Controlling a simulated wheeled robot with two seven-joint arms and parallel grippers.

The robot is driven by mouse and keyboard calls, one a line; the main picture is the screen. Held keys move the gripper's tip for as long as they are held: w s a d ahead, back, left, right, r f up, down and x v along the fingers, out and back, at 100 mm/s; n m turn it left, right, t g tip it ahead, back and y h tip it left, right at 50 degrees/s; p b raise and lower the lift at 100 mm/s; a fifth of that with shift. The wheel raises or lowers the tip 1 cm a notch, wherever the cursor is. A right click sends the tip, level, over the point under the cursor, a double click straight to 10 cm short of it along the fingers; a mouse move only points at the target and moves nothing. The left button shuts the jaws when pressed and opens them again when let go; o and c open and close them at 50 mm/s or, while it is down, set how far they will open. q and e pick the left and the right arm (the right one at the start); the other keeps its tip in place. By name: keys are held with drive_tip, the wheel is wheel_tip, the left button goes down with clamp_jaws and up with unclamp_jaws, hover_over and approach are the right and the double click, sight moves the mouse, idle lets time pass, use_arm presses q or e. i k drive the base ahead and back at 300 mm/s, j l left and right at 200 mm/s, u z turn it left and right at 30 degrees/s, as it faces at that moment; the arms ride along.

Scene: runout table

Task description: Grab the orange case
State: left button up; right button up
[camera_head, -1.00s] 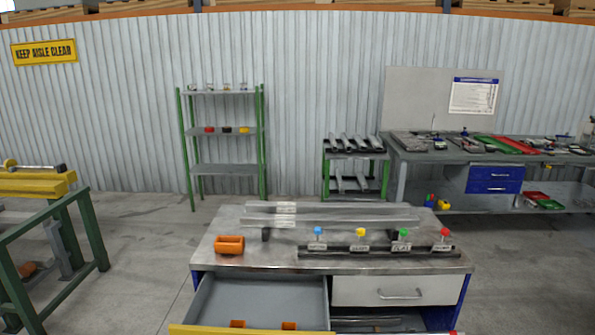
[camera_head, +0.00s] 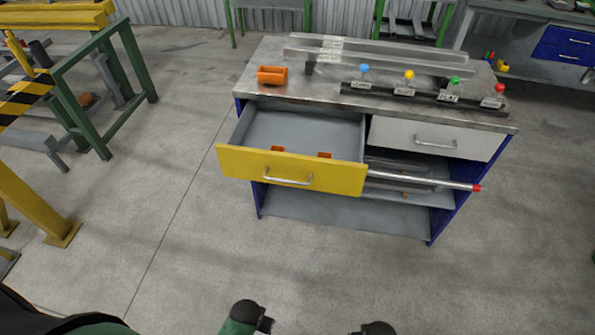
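The orange case (camera_head: 272,75) sits on the left part of the metal bench top (camera_head: 330,92), near its left edge, behind the open yellow-fronted drawer (camera_head: 330,172). It looks like a small, rounded orange block with an opening. Two smaller orange pieces show inside the drawer at its front wall. My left gripper (camera_head: 264,324) is at the bottom edge, only partly in view. My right gripper (camera_head: 376,329) is also cut off at the bottom edge. Both are far from the case, on the near side of the bench, and their fingers cannot be made out.
The open drawer juts toward me. A metal rod with a red tip (camera_head: 430,181) sticks out right below a closed grey drawer (camera_head: 436,138). A dark rail with coloured knobs (camera_head: 422,96) and long metal bars lie on the bench. The floor before it is clear.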

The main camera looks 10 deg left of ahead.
sight(266, 74)
drive_tip(key=i+l+u, duration=0.15)
drive_tip(key=u, duration=0.25)
drive_tip(key=i+l+u, duration=0.1)
drive_tip(key=l+u, duration=0.3)
drive_tip(key=i+l+u, duration=0.1)
drive_tip(key=u, duration=0.3)
drive_tip(key=i+l+u, duration=0.1)
drive_tip(key=l, duration=1.1)
drive_tip(key=i+l+u, duration=0.15)
drive_tip(key=l, duration=0.45)
